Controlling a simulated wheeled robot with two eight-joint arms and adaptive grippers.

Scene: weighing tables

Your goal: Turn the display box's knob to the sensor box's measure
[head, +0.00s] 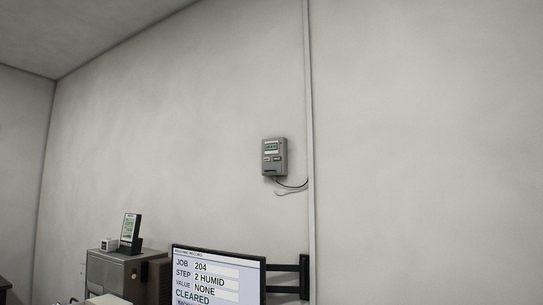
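A grey wall box (274,171) with a small greenish display and labels or buttons is fixed to the wall right of centre, with a loose cable below it. Its readout is too small to read surely, and I see no clear knob on it. I cannot tell whether it is the sensor box or the display box. A small dark device (131,228) with a pale green screen stands tilted on a grey cabinet at lower left; its readout is also too small to read. Neither of my grippers is in view.
A monitor (218,277) on a black wall bracket (286,266) reads JOB 204, STEP 2 HUMID, VALUE NONE, CLEARED; its lower part is cut off. A vertical conduit (309,110) runs along the wall.

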